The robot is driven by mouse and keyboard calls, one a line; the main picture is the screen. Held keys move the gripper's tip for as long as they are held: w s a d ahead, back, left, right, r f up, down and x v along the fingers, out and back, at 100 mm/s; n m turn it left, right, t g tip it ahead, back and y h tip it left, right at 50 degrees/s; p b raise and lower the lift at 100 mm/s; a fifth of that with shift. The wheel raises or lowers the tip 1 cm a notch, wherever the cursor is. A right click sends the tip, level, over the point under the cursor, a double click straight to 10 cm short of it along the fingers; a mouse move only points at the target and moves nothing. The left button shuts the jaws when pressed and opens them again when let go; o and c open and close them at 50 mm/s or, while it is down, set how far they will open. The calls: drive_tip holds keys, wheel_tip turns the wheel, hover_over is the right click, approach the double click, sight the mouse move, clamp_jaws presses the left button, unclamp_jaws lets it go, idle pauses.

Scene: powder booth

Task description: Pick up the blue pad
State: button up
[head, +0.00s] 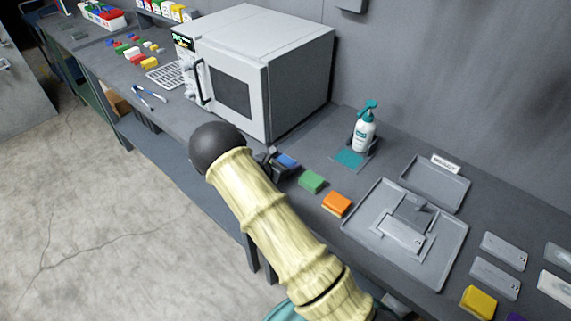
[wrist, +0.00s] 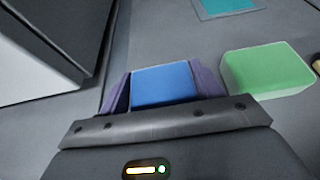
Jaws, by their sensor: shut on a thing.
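The blue pad (wrist: 163,84) sits between the two fingers of my gripper (wrist: 163,90) in the wrist view. The fingers are shut on it from its left and right sides. In the head view the blue pad (head: 287,160) shows at the bench's front part, just left of the green pad, with my gripper (head: 282,162) around it. My forearm hides part of the gripper. I cannot tell whether the pad touches the bench or is slightly raised.
A green pad (head: 312,181) lies close to the right, and an orange pad (head: 337,204) beyond it. A white oven (head: 252,75) stands just behind left. A grey tray (head: 440,270) lies farther right.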

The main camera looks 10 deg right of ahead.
sight(285, 162)
drive_tip(key=shift+r, duration=0.1)
wheel_tip(285, 162, up, 10)
drive_tip(key=shift+f+b, duration=0.1)
drive_tip(key=shift+b, duration=0.75)
